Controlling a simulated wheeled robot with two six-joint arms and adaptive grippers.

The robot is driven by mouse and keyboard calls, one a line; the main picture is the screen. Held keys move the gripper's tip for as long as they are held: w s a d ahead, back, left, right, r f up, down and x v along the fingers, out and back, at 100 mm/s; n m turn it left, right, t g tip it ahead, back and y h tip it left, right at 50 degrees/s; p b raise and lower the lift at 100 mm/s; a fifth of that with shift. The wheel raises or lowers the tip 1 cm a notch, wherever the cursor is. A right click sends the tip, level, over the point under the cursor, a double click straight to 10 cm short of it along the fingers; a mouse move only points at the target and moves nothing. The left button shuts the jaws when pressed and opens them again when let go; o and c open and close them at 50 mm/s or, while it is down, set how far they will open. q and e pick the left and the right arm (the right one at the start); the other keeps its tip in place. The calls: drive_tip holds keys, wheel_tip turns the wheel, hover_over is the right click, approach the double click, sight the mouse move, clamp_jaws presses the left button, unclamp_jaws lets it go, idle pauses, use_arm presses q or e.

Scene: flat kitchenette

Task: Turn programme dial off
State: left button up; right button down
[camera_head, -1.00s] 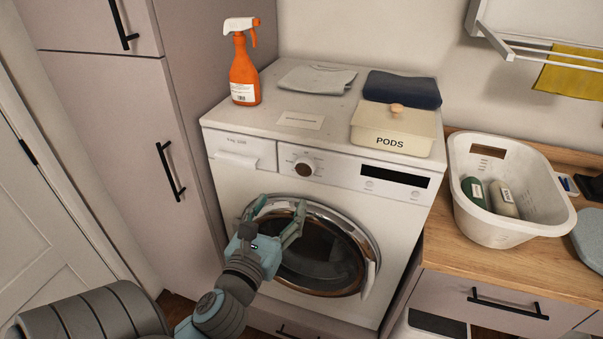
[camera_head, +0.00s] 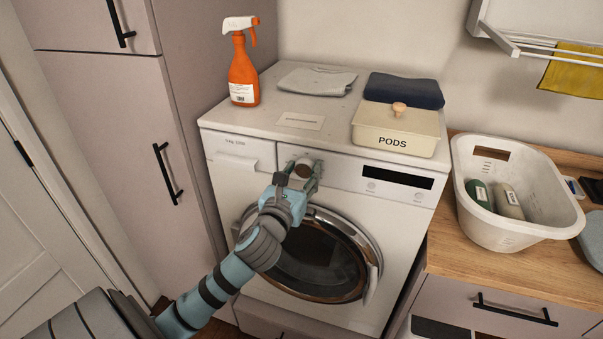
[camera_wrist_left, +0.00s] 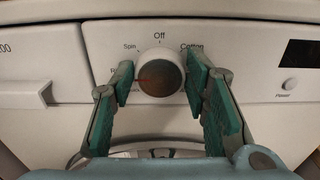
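The programme dial (camera_wrist_left: 160,73) is a round knob with a pale rim and dark face on the white washing machine (camera_head: 230,190). In the left wrist view "Off" is printed above it, "Spin" upper left and "Cotton" upper right; a label at the left is partly hidden. A faint reddish mark shows on the left of its face; its exact direction is hard to tell. The dial (camera_head: 303,170) also shows in the head view. My left gripper (camera_head: 302,172) is open, with one green-padded finger on each side of the dial. Contact is not clear. My right gripper is out of view.
The closed round door (camera_head: 320,262) lies below the dial, the detergent drawer (camera_head: 238,160) to its left. On top are an orange spray bottle (camera_head: 243,75), folded cloths and a PODS box (camera_head: 395,132). A white basket (camera_head: 510,235) stands on the counter at right.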

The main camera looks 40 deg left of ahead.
use_arm(q)
drive_tip(key=c, duration=0.5)
drive_tip(key=shift+o, duration=0.2)
